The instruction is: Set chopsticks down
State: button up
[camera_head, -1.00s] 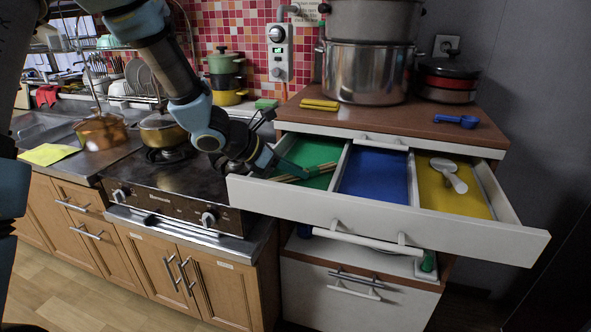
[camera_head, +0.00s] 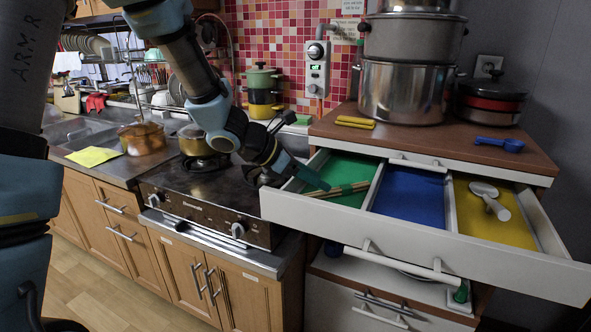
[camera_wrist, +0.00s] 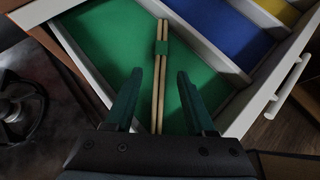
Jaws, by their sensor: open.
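The chopsticks (camera_wrist: 161,62) are a pale wooden pair with a green band around them. They lie in the green compartment (camera_wrist: 106,30) of the pulled-out white drawer, and also show in the head view (camera_head: 341,189). My gripper (camera_wrist: 158,82) is open, with one teal finger on each side of the chopsticks and a gap to both. In the head view my gripper (camera_head: 300,180) reaches over the drawer's left edge. The near ends of the chopsticks run down toward my gripper's body in the wrist view.
The drawer (camera_head: 400,226) also has a blue compartment (camera_head: 408,196) and a yellow compartment (camera_head: 520,230) holding a white utensil (camera_head: 489,198). A blue utensil (camera_head: 499,144) and yellow chopsticks (camera_head: 355,122) lie on the brown counter above. The stove (camera_head: 205,190) is at the left.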

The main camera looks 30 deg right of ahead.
jog(key=v, duration=0.7)
jog(key=shift+a+r+b, duration=0.2)
jog(key=shift+b, duration=0.2)
